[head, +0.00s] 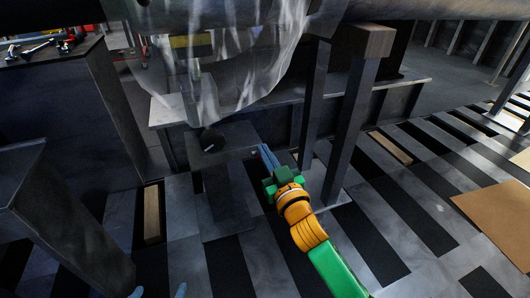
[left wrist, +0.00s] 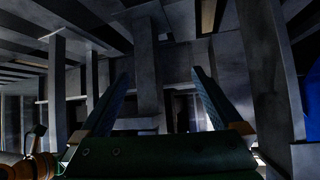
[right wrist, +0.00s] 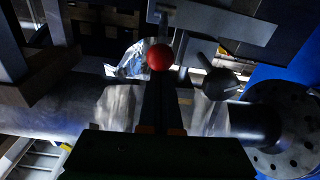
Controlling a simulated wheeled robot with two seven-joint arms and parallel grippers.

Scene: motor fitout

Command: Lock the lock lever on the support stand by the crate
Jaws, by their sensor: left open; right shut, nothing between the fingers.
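In the right wrist view a red ball knob (right wrist: 159,57) sits just past the tips of my right gripper (right wrist: 160,85); I cannot tell whether they touch. I cannot tell for sure that it is the lock lever's end. A dark rounded knob (right wrist: 219,84) with thin arms is to its right. In the head view my right gripper (head: 266,156) is shut and empty, beside a dark support stand top (head: 228,146); the red knob is not visible there. My left gripper (head: 158,292) barely shows at the bottom edge. It is open and empty in the left wrist view (left wrist: 158,75).
A dark bench (head: 62,85) with tools stands at the left. A grey post (head: 352,120) rises just right of my right gripper. A shiny wrapped shape (head: 240,60) hangs above the stand. A brown panel (head: 500,212) lies on the striped floor at the right. I cannot identify the crate.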

